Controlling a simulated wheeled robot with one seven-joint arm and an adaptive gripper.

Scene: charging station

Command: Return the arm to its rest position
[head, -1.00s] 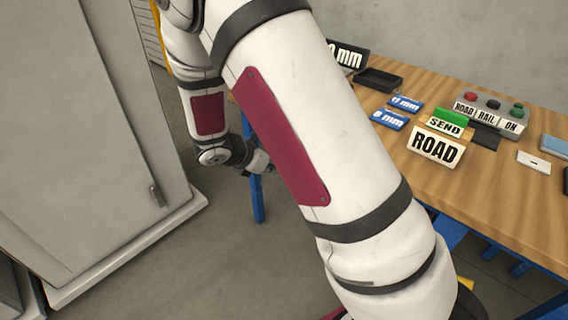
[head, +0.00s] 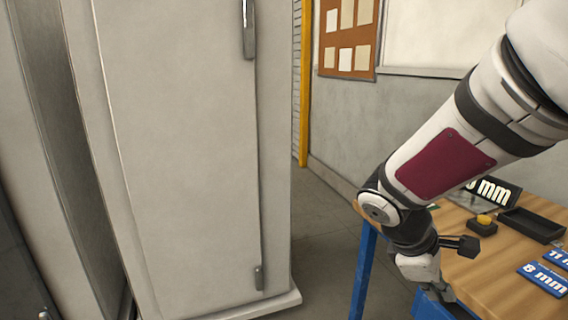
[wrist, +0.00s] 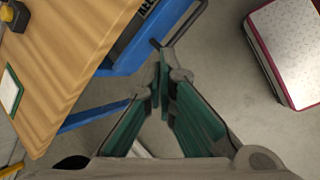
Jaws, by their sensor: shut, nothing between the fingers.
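My arm comes in from the upper right in the head view, white with a dark red panel, and bends down at a dark joint. My gripper (head: 440,292) hangs at its end beside the left edge of the wooden table (head: 480,262). In the wrist view my gripper (wrist: 163,72) points at the floor, its green-padded fingers meeting at the tips with nothing between them. The table (wrist: 60,50) lies to its left in that view, and the blue table frame (wrist: 150,50) passes close behind the fingertips.
A tall grey cabinet (head: 190,150) stands left of the table, with open floor between. On the table are a black tray (head: 532,224), a yellow-and-black item (head: 483,224) and blue mm signs (head: 544,279). A speckled box with red edging (wrist: 290,45) stands on the floor.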

